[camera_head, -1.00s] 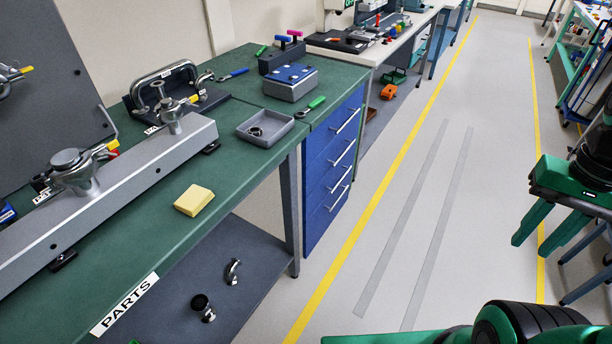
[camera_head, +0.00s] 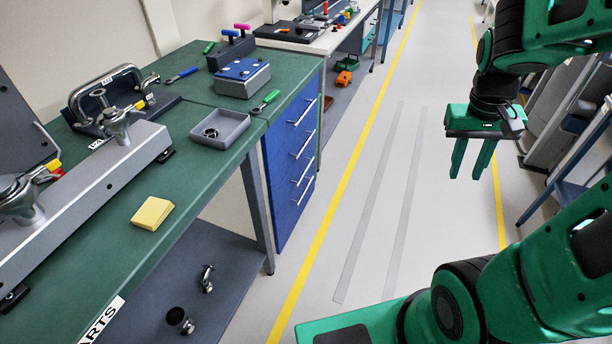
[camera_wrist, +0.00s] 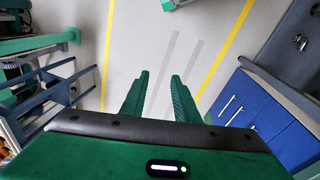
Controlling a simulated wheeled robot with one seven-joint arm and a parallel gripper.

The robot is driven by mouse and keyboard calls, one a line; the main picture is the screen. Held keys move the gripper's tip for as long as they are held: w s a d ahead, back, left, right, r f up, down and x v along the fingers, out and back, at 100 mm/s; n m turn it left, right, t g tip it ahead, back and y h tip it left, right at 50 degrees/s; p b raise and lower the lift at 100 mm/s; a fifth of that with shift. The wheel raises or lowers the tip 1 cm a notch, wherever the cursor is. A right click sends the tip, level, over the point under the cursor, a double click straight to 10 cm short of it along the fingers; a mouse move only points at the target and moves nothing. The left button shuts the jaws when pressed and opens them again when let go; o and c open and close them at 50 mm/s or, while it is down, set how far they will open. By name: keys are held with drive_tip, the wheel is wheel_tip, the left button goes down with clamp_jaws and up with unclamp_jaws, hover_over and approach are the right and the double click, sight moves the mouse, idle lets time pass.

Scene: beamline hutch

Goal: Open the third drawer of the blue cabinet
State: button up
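The blue cabinet (camera_head: 288,205) stands under the green bench at centre left in the head view, with a stack of drawers and bar handles, all flush and closed. The third drawer from the top (camera_head: 297,177) has its silver bar handle facing the aisle. The cabinet also shows at the right of the wrist view (camera_wrist: 248,110). My gripper (camera_head: 473,172) is over the aisle to the right of the cabinet, well apart from it. Its two green fingers point down, are spread, and hold nothing; they also show in the wrist view (camera_wrist: 160,85).
The green bench (camera_head: 205,165) carries a grey tray (camera_head: 220,130), a yellow sponge (camera_head: 152,213) and metal fittings. Its lower shelf (camera_head: 205,255) reaches toward the aisle. The floor (camera_head: 390,190) between the yellow lines is clear. Blue-framed furniture (camera_head: 565,180) stands on the right.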

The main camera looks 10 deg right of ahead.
drive_tip(key=w+d+f+n+t+h, duration=0.1)
drive_tip(key=w+f+n+h, duration=0.2)
drive_tip(key=w+f, duration=0.8)
drive_tip(key=w+d+f+n+t+h, duration=0.15)
drive_tip(key=w+n+h, duration=0.25)
drive_tip(key=w, duration=1.4)
drive_tip(key=w+a+f+n+t+h, duration=0.1)
drive_tip(key=w+a+f+n+t, duration=0.2)
drive_tip(key=w+a+f, duration=0.3)
drive_tip(key=n+t+y, duration=0.5)
drive_tip(key=n+t, duration=0.5)
drive_tip(key=n, duration=0.6)
approach(304, 174)
drive_tip(key=shift+g, duration=0.25)
drive_tip(key=x, duration=1.1)
